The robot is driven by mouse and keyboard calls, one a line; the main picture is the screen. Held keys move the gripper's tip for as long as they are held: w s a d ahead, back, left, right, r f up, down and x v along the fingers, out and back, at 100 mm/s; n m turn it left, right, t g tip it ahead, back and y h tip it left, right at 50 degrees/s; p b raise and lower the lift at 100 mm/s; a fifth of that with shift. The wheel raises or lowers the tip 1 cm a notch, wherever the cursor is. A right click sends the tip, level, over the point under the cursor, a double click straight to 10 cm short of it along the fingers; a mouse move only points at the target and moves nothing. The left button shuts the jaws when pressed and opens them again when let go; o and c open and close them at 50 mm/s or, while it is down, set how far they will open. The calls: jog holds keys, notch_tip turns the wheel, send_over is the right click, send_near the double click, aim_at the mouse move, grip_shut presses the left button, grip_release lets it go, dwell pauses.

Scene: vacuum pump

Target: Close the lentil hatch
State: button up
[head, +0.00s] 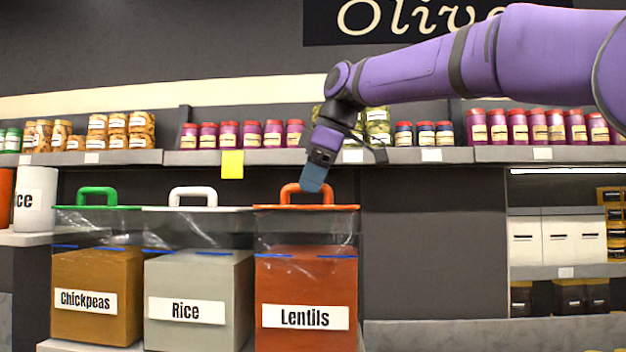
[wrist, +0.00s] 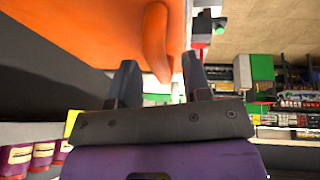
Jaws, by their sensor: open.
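The lentil bin (head: 306,290) stands at the right of three bins in the head view, labelled "Lentils". Its orange hatch (head: 340,208) looks thin and level from the side, in line with the neighbouring lids; I cannot tell whether it sits fully shut. Its orange handle (head: 292,192) stands up on top. My gripper (head: 313,180) is at the handle and covers part of it. In the wrist view my gripper (wrist: 160,78) is open, with the orange handle (wrist: 157,45) showing between its two fingers. The orange hatch (wrist: 100,30) fills the upper left there. Contact is not clear.
The rice bin (head: 195,300) with a white handle and the chickpea bin (head: 95,298) with a green handle stand to the left. A shelf (head: 240,157) with several jars runs behind and above the bins. A plain dark panel (head: 432,240) lies to the right.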

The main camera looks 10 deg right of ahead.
grip_shut()
jog(key=shift+s+f, duration=0.1)
jog(key=shift+f, duration=0.4)
grip_release()
jog(key=v, duration=1)
jog(key=shift+d+r, duration=0.15)
jog(key=shift+r, duration=0.25)
jog(key=shift+s, duration=0.1)
